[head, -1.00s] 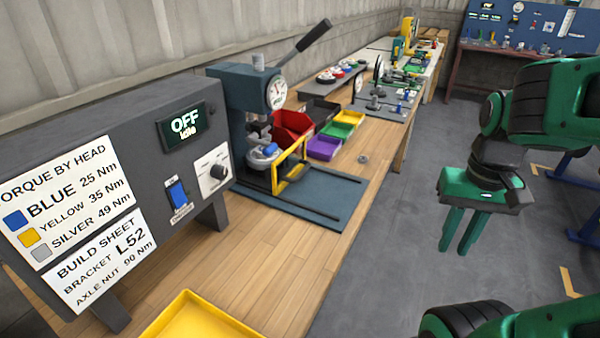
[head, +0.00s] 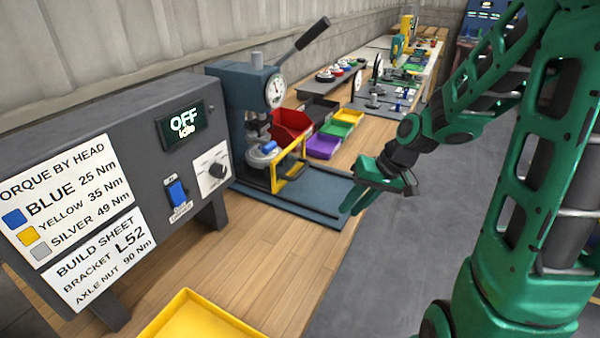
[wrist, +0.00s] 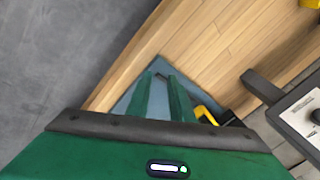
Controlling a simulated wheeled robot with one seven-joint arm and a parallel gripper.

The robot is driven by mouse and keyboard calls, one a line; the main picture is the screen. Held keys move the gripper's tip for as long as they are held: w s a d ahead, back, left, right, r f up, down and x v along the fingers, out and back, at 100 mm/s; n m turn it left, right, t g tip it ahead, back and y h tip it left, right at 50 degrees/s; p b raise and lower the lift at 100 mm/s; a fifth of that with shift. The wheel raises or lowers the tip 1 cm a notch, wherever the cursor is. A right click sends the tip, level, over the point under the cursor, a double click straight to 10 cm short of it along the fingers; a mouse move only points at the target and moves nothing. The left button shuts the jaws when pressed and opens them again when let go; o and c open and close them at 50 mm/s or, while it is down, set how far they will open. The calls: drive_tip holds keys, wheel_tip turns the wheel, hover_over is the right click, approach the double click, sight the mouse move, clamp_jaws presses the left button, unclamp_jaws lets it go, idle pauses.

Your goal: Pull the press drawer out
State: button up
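The press (head: 238,112) is blue-grey, with a dial gauge and a long lever, and stands on the bench against the wall. At its front is an upright yellow frame (head: 290,165) with a blue piece (head: 264,150) behind it. The frame sits on a dark blue base plate (head: 312,207) with rails running toward the bench's front edge. I cannot make out the drawer's body. My gripper (head: 348,208) is over the plate's front end, apart from the frame. In the wrist view its fingers (wrist: 166,92) are parted and empty, with a bit of yellow (wrist: 207,115) beyond them.
A grey control box (head: 130,170) reading OFF stands to the left. A yellow tray (head: 200,318) lies in front of it. Red, purple (head: 323,147) and green bins (head: 350,117) stand behind the press. The wooden bench (head: 270,240) between tray and plate is clear.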

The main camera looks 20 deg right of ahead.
sight(302, 168)
drive_tip(key=w+a+f+y, duration=0.1)
drive_tip(key=w, duration=0.1)
drive_tip(key=w+a+f+m+t+y, duration=0.1)
drive_tip(key=w, duration=0.1)
drive_tip(key=w+a+f+t+y, duration=0.1)
drive_tip(key=w+y, duration=0.1)
drive_tip(key=w, duration=0.1)
drive_tip(key=shift+w+m, duration=0.1)
drive_tip(key=shift+m, duration=0.2)
drive_tip(key=w+t, duration=0.1)
drive_tip(key=w+m+y, duration=0.1)
drive_tip(key=w+m+t+y, duration=0.1)
drive_tip(key=w, duration=0.1)
drive_tip(key=shift+d+r+t, duration=0.25)
drive_tip(key=shift+r+t, duration=0.05)
drive_tip(key=w+d+m+t, duration=0.1)
drive_tip(key=w+d+r+m+t+y, duration=0.1)
drive_tip(key=w, duration=0.1)
drive_tip(key=shift+t, duration=0.3)
drive_tip(key=shift+w+d+r+m+t, duration=0.3)
drive_tip(key=shift+d+m+t, duration=0.1)
drive_tip(key=shift+m, duration=0.2)
drive_tip(key=x, duration=1)
drive_tip(key=shift+w+a, duration=0.25)
drive_tip(key=shift+w, duration=0.05)
